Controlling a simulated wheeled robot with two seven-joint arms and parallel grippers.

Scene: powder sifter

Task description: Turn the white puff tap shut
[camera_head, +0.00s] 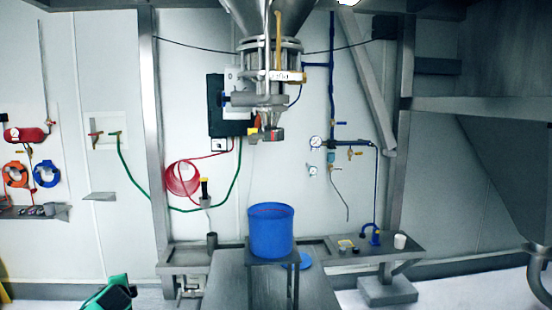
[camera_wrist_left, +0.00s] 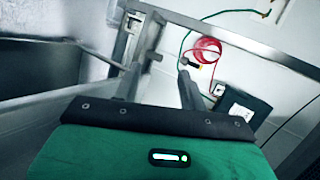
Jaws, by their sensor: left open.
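The sifter (camera_head: 268,62) hangs below a steel hopper at the top middle of the head view. A small whitish lever-like piece (camera_head: 291,76) with dark marks sits on its front; this may be the white puff tap, but its setting is too small to read. A yellow upright bar (camera_head: 278,42) rises just above it. My left gripper (camera_wrist_left: 159,80) shows in the wrist view with its two dark fingers apart and nothing between them. In the head view only green parts of my left arm show at the bottom left, far from the sifter. My right gripper is not in view.
A blue tub (camera_head: 270,232) stands on a dark stand below the sifter. Wall pipes with a gauge (camera_head: 316,142) and small valves are at the right. A red hose coil (camera_head: 182,178) hangs at the left, also in the wrist view (camera_wrist_left: 206,48). A white cup (camera_head: 400,241) stands on the right shelf.

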